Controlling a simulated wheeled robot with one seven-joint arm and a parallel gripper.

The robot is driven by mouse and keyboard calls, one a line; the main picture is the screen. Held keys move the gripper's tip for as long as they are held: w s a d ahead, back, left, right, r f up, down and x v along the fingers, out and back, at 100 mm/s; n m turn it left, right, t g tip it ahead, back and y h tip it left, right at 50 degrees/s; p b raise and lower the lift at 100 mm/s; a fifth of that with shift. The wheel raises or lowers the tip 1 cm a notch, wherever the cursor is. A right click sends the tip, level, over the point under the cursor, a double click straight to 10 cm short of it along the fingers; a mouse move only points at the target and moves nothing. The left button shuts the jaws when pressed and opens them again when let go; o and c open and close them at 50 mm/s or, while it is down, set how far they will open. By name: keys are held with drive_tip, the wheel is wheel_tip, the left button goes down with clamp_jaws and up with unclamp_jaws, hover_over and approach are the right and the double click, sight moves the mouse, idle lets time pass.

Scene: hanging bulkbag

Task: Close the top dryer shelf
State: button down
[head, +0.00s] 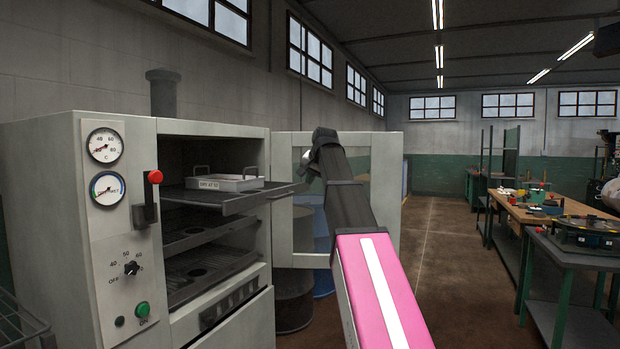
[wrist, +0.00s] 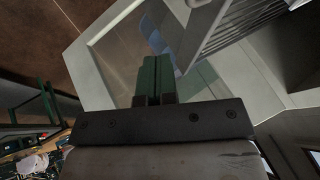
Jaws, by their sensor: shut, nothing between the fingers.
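The top dryer shelf (head: 240,203) sticks out of the dryer (head: 80,240) toward the right in the head view, past the cabinet opening. A shallow metal tray (head: 225,184) with a label and handles rests on it. My gripper (head: 314,165) is at the outer end of the shelf, between it and the open door; its fingertips are mostly hidden by my arm there. In the wrist view my gripper's green fingers (wrist: 157,77) are together and empty. The slatted shelf (wrist: 232,28) shows just beyond them, upper right. I cannot tell whether they touch.
The dryer's glass-windowed door (head: 388,190) stands wide open behind my arm. Lower shelves (head: 205,272) sit inside the dryer. A dark drum (head: 293,300) and a blue drum (head: 322,283) stand behind the door. Workbenches (head: 540,213) are at the right, with clear floor between.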

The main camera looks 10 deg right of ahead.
sight(296, 190)
drive_tip(key=shift+w+a+f, duration=0.7)
drive_tip(key=shift+w+f, duration=0.15)
drive_tip(key=shift+w, duration=0.2)
drive_tip(key=shift+w+a+f, duration=0.75)
drive_tip(key=shift+w+f, duration=0.15)
drive_tip(key=shift+w, duration=0.1)
drive_tip(key=shift+w+a+f, duration=0.7)
drive_tip(key=shift+w+f, duration=0.15)
drive_tip(key=shift+w, duration=0.2)
drive_tip(key=w+a, duration=0.5)
drive_tip(key=a, duration=0.3)
drive_tip(key=w+a, duration=0.6)
drive_tip(key=a, duration=0.2)
drive_tip(key=w+a, duration=0.6)
drive_tip(key=a, duration=0.2)
drive_tip(key=shift+w, duration=0.2)
